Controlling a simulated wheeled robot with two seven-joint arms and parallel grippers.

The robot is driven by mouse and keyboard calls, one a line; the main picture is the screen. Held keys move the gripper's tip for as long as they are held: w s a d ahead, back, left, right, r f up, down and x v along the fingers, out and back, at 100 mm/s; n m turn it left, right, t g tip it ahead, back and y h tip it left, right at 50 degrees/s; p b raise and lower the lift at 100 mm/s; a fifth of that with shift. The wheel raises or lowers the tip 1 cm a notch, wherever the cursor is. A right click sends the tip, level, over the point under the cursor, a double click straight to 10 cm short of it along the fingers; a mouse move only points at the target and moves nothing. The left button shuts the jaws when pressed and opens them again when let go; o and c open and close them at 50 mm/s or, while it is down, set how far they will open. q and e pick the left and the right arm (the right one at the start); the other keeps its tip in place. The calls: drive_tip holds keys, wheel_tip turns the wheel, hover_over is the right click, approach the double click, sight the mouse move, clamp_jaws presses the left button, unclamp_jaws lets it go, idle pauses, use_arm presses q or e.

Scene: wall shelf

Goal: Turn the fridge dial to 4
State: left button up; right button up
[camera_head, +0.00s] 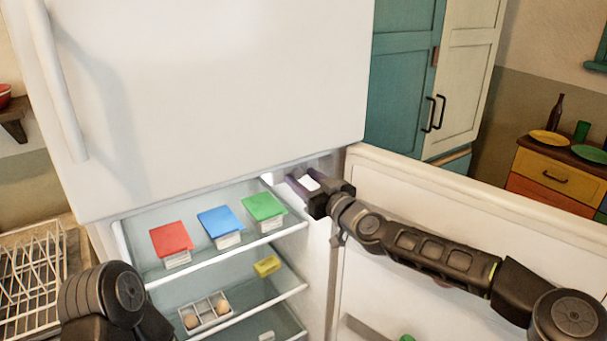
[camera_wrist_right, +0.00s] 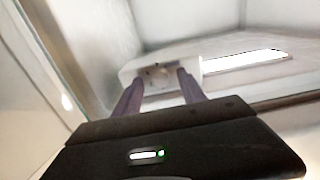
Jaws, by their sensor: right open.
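The fridge dial (camera_wrist_right: 158,80) is a small, pale round knob on a white housing inside the fridge. In the right wrist view it shows between the two purple fingertips. Its markings are too small to read. My right gripper (camera_head: 300,183) reaches into the upper right of the fridge compartment, and it also shows in the right wrist view (camera_wrist_right: 160,85). It is open, with one finger on each side of the dial; I cannot tell whether they touch it. In the head view the dial is hidden by the gripper. Only part of my left arm shows, at the lower left.
The lower fridge door (camera_head: 450,200) stands open on the right, under my right arm. The top glass shelf holds a red box (camera_head: 171,238), a blue box (camera_head: 220,220) and a green box (camera_head: 263,206). Below are a yellow item (camera_head: 267,266) and an egg tray (camera_head: 206,314).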

drive_tip(key=shift+w+a, duration=0.2)
clamp_jaws()
idle(0.5)
